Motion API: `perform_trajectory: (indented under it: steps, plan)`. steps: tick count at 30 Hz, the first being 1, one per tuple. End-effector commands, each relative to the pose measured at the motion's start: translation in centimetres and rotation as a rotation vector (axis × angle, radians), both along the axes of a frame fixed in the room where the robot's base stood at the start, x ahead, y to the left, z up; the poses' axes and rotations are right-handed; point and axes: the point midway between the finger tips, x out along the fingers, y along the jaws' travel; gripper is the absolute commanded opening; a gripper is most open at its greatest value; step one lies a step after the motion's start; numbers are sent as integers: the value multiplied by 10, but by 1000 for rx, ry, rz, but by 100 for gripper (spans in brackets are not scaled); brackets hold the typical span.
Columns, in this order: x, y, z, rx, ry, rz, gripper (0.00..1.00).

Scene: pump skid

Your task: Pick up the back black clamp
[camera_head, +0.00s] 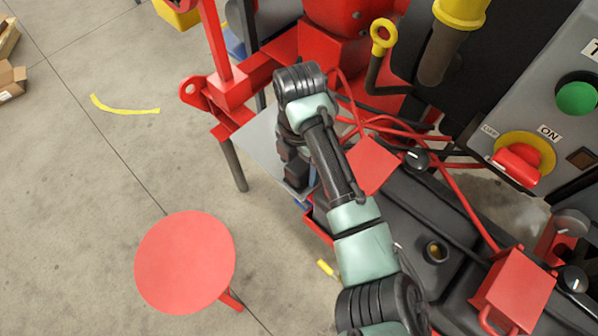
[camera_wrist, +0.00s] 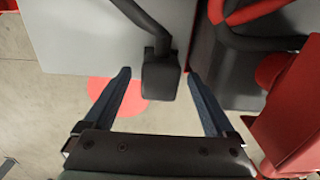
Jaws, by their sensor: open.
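A black clamp (camera_wrist: 160,78) shows in the wrist view as a dark block with a bent black bar running up and to the left, at the edge of a light grey plate (camera_wrist: 85,35). My gripper (camera_wrist: 160,74) is open, with one blue-grey finger on each side of the block. Gaps show on both sides, wider on the left; the fingers do not visibly grip it. In the head view the grey plate (camera_head: 262,148) lies under my wrist, and dark shapes there are partly hidden by my arm. I cannot tell clamp from gripper there, nor whether this clamp is the back one.
A red round stool (camera_head: 185,262) stands on the floor at lower left. Red pump framework (camera_head: 230,90) and red cables (camera_head: 385,125) surround the plate. A grey control panel (camera_head: 545,110) with a green button stands at right. The floor at left is mostly clear.

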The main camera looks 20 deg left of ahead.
Motion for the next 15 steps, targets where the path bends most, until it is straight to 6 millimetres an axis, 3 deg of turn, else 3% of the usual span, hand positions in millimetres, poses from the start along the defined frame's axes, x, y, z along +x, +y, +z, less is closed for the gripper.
perform_trajectory:
  steps: [8, 15]
  plan:
    - [0, 0, -3, -1, -1, 0, 88]
    - [0, 0, -2, 0, -1, 0, 45]
